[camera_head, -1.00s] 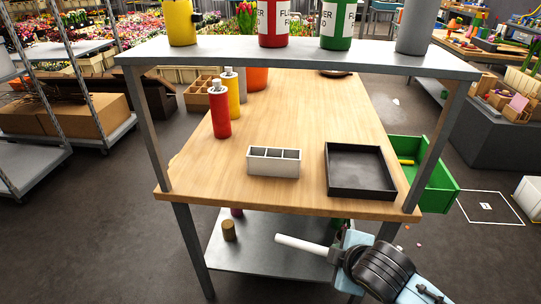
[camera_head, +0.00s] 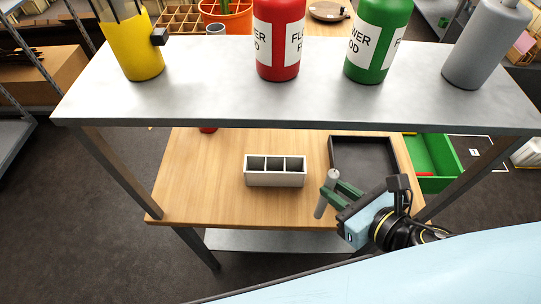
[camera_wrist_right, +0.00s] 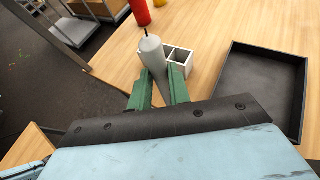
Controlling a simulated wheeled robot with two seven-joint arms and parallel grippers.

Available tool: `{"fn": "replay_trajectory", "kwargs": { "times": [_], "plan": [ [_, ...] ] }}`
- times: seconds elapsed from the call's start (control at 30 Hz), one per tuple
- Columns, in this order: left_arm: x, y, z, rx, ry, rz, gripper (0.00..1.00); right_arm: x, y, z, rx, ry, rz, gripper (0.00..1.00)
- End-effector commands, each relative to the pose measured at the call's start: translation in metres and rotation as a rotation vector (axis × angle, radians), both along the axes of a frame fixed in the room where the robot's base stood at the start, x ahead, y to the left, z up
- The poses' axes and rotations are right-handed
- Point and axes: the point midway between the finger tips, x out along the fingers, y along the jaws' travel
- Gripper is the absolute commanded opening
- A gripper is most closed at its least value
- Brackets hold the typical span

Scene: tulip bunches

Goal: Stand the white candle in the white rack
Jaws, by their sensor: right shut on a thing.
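The white candle (camera_head: 322,205) is held in my right gripper (camera_head: 336,189), over the front right part of the table. The white rack (camera_head: 275,178) stands on the table to the left of the gripper, with three open square compartments that look empty. The rack also shows behind the candle in the right wrist view (camera_wrist_right: 181,58), partly hidden. My left gripper is not in view.
A black tray (camera_head: 365,155) lies right of the rack. A grey shelf (camera_head: 215,95) above the table carries a yellow container, red and green bottles (camera_head: 278,40) and a grey bottle. A green crate (camera_head: 436,160) is beyond the table's right edge.

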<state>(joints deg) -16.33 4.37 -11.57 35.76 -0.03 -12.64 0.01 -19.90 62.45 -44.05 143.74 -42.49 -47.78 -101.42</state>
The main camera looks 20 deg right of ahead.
Motion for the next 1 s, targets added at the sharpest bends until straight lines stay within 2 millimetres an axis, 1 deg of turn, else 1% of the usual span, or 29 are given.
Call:
{"fn": "replay_trajectory", "kwargs": {
  "times": [0.03,0.1,0.2,0.47,0.67,0.7,0.77,0.8,1.0],
  "plan": [
    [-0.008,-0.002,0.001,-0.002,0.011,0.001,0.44,-0.001,0.000,0.002,-0.005,-0.009,0.012,0.00],
    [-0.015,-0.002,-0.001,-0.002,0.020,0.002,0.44,0.002,0.002,0.002,-0.005,-0.021,0.020,0.00],
    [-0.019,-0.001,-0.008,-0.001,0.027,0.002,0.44,0.014,0.007,0.002,-0.002,-0.027,0.020,0.00],
    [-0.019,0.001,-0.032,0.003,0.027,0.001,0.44,0.056,0.022,0.001,0.000,-0.028,0.020,0.00],
    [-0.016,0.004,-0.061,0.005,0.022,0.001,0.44,0.086,0.034,-0.001,0.000,-0.028,0.023,0.00],
    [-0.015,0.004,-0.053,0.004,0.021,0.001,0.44,0.098,0.037,0.003,-0.001,-0.025,0.019,0.00],
    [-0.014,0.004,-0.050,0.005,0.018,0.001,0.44,0.113,0.043,0.005,0.000,-0.024,0.020,0.00],
    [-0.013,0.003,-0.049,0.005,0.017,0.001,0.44,0.122,0.046,0.005,0.001,-0.023,0.019,0.00],
    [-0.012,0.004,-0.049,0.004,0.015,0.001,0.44,0.163,0.061,0.004,-0.001,-0.022,0.019,0.00]
  ]
}}
